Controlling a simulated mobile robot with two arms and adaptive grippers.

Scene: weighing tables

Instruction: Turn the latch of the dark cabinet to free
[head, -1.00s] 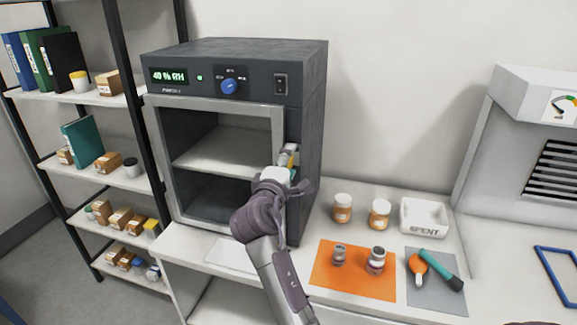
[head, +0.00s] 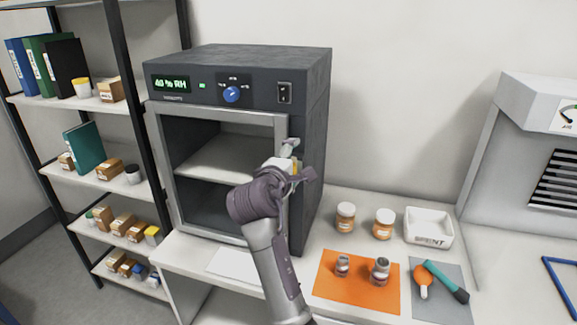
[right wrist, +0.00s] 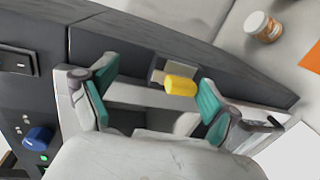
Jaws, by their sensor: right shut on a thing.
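The dark cabinet (head: 318,110) stands on the bench, with a grey-framed window door and a lit humidity display. Its latch (right wrist: 181,85) has a yellow grip on a grey mount at the door's right edge. My right gripper (head: 291,168) is at that edge and hides much of the latch in the head view. My left gripper is not in view.
A shelf rack (head: 110,178) with boxes and binders stands left. Right of the cabinet are two orange jars (head: 345,220), a white SPENT tray (head: 428,240), an orange mat (head: 335,290) with two small containers, and a grey mat (head: 428,308) with tools. A grey hood (head: 512,150) stands far right.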

